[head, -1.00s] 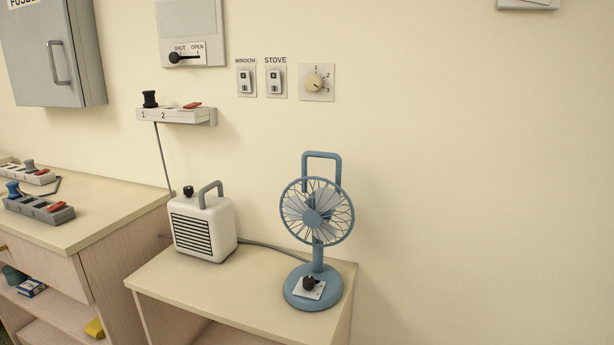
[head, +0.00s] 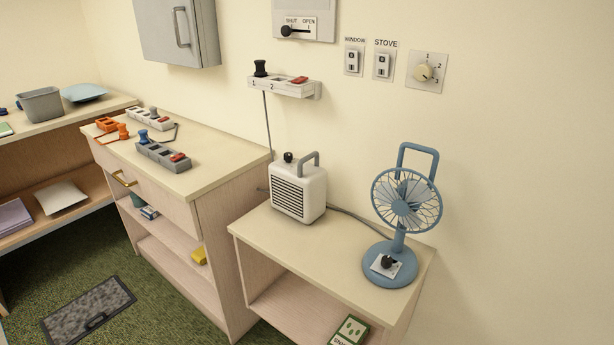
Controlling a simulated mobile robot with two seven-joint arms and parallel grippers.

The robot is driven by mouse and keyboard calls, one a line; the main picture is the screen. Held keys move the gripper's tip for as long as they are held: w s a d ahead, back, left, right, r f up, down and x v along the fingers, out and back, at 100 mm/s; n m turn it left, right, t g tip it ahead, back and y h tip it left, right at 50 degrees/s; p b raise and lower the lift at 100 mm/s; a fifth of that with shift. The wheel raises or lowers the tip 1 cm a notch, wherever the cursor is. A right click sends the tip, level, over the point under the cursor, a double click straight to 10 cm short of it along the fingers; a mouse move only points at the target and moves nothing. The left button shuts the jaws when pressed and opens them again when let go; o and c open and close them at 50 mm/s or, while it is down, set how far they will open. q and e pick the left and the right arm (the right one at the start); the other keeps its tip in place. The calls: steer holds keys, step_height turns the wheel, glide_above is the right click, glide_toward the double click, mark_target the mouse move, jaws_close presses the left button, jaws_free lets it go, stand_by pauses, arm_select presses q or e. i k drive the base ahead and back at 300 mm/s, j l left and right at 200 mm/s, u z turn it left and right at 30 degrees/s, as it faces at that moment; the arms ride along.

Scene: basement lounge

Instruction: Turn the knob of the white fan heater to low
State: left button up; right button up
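The white fan heater (head: 298,190) stands upright on a low wooden side table (head: 262,232). It has a dark slatted front grille and a grey carry handle. Its black knob (head: 288,157) sits on top, towards the left; its setting is too small to read. Neither of my grippers is in the head view.
A blue desk fan (head: 405,205) stands right of the heater, with a black knob on its base. A taller cabinet (head: 222,182) stands left. A grey mat (head: 88,312) lies on the green carpet.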

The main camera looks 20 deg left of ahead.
mark_target(288, 157)
steer(key=j+z, duration=0.2)
steer(key=z, duration=0.2)
steer(key=i+j+z, duration=0.1)
steer(key=j+z, duration=0.65)
steer(key=j, duration=1.05)
